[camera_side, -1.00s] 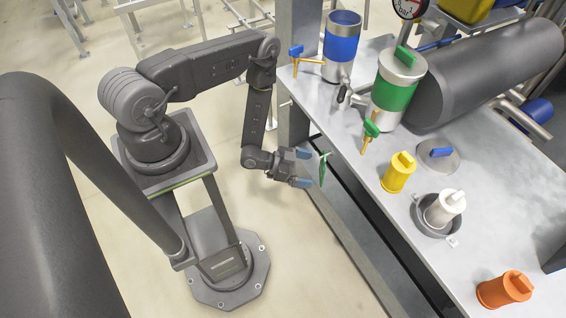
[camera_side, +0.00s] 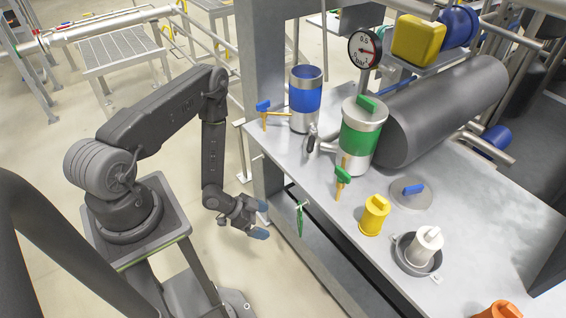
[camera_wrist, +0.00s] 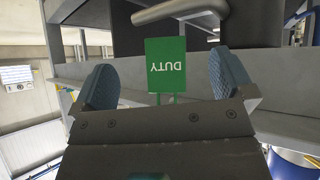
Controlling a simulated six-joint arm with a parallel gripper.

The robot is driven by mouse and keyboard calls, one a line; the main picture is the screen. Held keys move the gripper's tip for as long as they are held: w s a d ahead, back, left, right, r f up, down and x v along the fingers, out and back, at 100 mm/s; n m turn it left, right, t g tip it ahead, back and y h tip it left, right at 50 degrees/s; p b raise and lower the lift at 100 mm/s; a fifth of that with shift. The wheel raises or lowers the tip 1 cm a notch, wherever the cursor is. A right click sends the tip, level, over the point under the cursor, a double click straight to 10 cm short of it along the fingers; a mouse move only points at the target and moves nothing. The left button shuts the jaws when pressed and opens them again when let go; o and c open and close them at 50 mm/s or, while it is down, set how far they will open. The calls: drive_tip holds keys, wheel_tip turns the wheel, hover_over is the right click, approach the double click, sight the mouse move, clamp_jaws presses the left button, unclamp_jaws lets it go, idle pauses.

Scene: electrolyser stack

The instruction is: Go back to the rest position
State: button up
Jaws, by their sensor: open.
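My gripper (camera_side: 262,220) is open and empty, beside the front edge of the workbench. Its two blue fingertips point toward a small green tag (camera_side: 300,219) hanging at the bench edge, with a visible gap between them. In the wrist view the green tag (camera_wrist: 166,65) reads "DUTY" upside down. It appears between the two open blue fingers but beyond them, not gripped. My arm is bent down at the elbow, left of the bench.
The metal bench (camera_side: 470,220) holds a blue-banded canister (camera_side: 305,97), a green-banded canister (camera_side: 361,135), a yellow plug (camera_side: 374,215), a white plug (camera_side: 427,243) in a grey ring and an orange part (camera_side: 498,311). A dark cylinder (camera_side: 445,110) lies behind.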

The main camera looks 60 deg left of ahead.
drive_tip(key=w+d+r+n+g+y, duration=0.4)
drive_tip(key=w+d+r+g+y, duration=0.15)
drive_tip(key=d+r, duration=0.2)
wheel_tip(320, 180, up, 12)
drive_tip(key=w+n, duration=0.1)
drive_tip(key=w, duration=0.2)
wheel_tip(320, 180, up, 14)
drive_tip(key=s+a+r+t, duration=0.1)
drive_tip(key=s+a, duration=0.1)
drive_tip(key=s+r+t, duration=0.2)
drive_tip(key=s+r, duration=1.2)
drive_tip(key=s, duration=0.2)
drive_tip(key=shift+r+n, duration=0.25)
drive_tip(key=shift+n, duration=0.15)
drive_tip(key=shift+w+a, duration=0.1)
